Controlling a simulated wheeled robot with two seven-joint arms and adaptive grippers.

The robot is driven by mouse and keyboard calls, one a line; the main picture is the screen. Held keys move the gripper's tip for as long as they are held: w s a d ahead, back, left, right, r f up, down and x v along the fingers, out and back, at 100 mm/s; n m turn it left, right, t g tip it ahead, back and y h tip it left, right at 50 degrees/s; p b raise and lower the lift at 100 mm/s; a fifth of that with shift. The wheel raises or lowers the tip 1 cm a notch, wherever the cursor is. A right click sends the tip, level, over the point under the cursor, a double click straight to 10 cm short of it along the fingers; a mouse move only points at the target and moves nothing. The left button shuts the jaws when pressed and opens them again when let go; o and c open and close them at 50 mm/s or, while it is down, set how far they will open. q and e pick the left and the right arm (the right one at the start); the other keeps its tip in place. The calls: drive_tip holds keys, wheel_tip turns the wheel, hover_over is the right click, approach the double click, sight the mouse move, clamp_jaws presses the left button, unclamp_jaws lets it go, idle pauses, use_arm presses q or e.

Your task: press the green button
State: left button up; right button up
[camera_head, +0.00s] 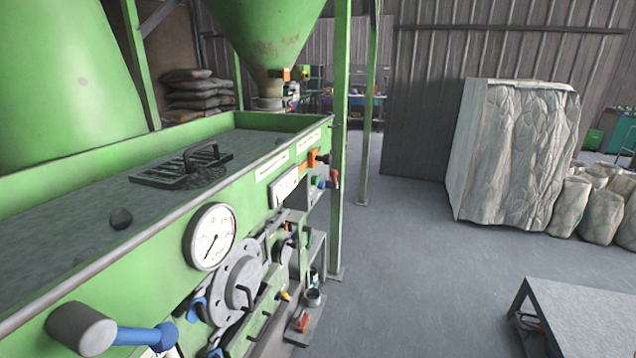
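The green machine (258,190) fills the left side of the head view, with its control front facing right. Its front carries a round white gauge (210,237), a grey round flange (238,284) and small coloured handles. I cannot make out a green button clearly; several small parts on the front are too small or partly hidden to tell. Neither of my grippers shows in this view.
A grey cylinder with a blue rod (145,335) sticks out at the lower left. A green post (341,150) stands beside the machine. Wrapped bulk goods (510,155) stand at the right, a low grey table (585,315) at the lower right. The floor between is clear.

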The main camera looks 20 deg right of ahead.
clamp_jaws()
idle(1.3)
